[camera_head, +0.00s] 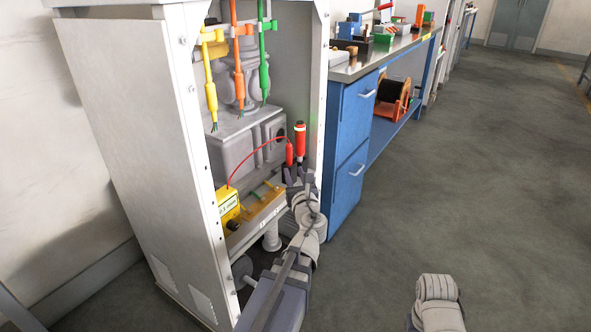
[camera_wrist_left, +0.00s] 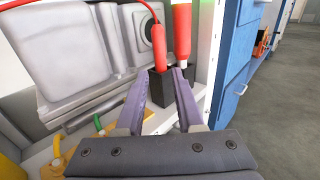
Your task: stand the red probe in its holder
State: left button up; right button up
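The red probe (camera_head: 289,153), with a thin red cable, stands roughly upright low in the open cabinet. It also shows in the left wrist view (camera_wrist_left: 159,46), its lower end at a dark block that looks like the holder (camera_wrist_left: 158,88). Whether its tip is fully inside is hidden. My left gripper (camera_head: 299,176) is just below the probe. In the left wrist view its fingers (camera_wrist_left: 158,76) are apart, with the block showing between and beyond them, and do not press on the probe.
A thicker red tool (camera_head: 300,140) with a pale band stands right beside the probe. A yellow meter (camera_head: 229,203) sits left on the cabinet shelf. Yellow, orange and green cables (camera_head: 264,77) hang above. A blue bench (camera_head: 349,150) stands at right; the floor is clear.

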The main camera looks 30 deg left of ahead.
pick_arm(q)
jog(key=s+d+f+n+g+h, duration=0.2)
jog(key=s+d+f+n+g, duration=0.1)
jog(key=d+f+n, duration=0.4)
jog(key=s+d+f+n+g+h, duration=0.2)
jog(key=s+d+f+n+g, duration=0.15)
jog(key=d+f+n, duration=0.35)
jog(key=s+d+f+n+g+h, duration=0.3)
jog(key=s+d+f+n, duration=0.1)
jog(key=s+d, duration=0.3)
jog(key=s+d+f+n+g+h, duration=0.3)
jog(key=s+d+n, duration=0.3)
jog(key=d, duration=0.5)
jog(key=shift+s+d+f+g+h, duration=0.3)
jog(key=shift+s+f+g, duration=0.15)
jog(key=shift+s+g, duration=0.25)
notch_tip(320, 180, up, 45)
jog(key=p, duration=4.5)
